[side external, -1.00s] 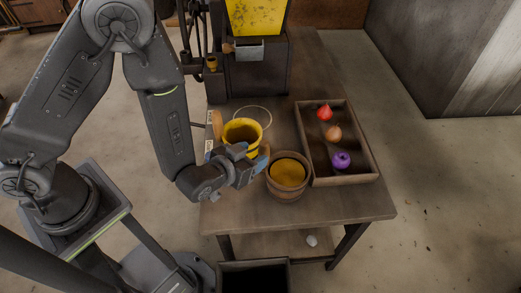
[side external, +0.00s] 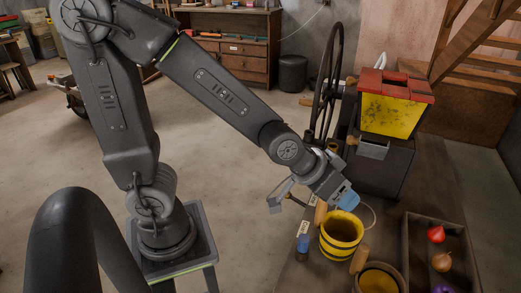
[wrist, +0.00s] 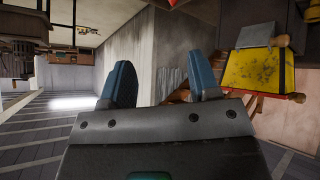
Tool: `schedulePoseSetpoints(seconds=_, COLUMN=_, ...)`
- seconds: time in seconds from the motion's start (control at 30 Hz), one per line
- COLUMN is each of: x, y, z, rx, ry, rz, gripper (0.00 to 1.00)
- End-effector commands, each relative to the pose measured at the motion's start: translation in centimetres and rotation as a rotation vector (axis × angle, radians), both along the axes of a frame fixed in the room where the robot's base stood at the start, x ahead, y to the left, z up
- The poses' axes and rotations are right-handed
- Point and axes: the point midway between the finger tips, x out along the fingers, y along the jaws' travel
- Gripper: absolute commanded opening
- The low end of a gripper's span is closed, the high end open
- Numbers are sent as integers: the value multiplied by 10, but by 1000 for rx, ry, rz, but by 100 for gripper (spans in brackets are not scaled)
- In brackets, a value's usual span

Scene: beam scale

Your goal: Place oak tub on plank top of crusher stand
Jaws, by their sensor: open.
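The oak tub (side external: 400,290), a brown wooden tub with an amber-yellow inside, stands at the bottom edge of the side view, partly cut off. The crusher (side external: 391,118) has a yellow hopper with a red rim on a dark stand (side external: 382,168). I cannot make out which surface is the plank top. My gripper (side external: 346,198) is raised just above and behind a yellow bucket, apart from the tub. In the wrist view its blue fingers (wrist: 162,82) are spread with nothing held between them.
A yellow bucket (side external: 326,246) with dark bands stands beside the tub. A wooden tray (side external: 407,240) on the right holds red, orange and purple bulb-shaped items. A large dark wheel (side external: 331,90) stands left of the crusher. A small blue item (side external: 302,243) lies near the table's left edge.

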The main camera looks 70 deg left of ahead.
Motion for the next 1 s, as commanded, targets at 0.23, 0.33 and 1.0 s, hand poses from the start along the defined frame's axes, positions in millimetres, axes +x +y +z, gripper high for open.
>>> schedulePoseSetpoints(seconds=0.23, x=-69, y=52, z=59, rx=100, ry=133, rz=-8, gripper=56)
schedulePoseSetpoints(seconds=0.33, x=-97, y=68, z=69, rx=142, ry=184, rz=7, gripper=56)
schedulePoseSetpoints(seconds=1.0, x=-130, y=84, z=77, rx=189, ry=257, rz=30, gripper=56)
